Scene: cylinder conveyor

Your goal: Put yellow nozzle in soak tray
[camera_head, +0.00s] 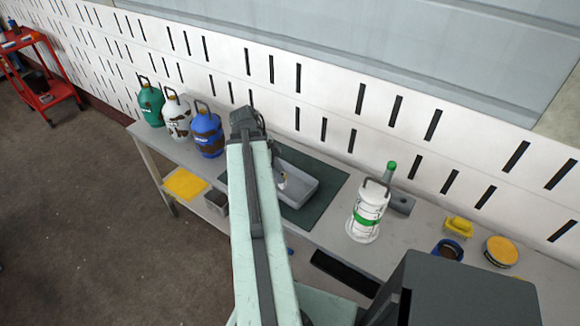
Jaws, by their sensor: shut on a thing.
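The grey soak tray (308,194) lies on a dark green mat on the bench, just right of my raised arm. My gripper (278,168) is mostly hidden behind my arm and reaches down over the left part of the tray. A small yellow and pale piece, which looks like the yellow nozzle (282,181), shows at its tip inside the tray's outline. The gripper is shut on it. I cannot tell whether the nozzle touches the tray floor.
Green (151,104), white (177,117) and blue (207,133) canisters stand left of my arm. A white and green canister (367,214) stands right of the tray. A yellow block (459,227), a blue-rimmed bowl (448,250) and a yellow-topped tin (501,251) sit farther right. A slotted wall closes the back.

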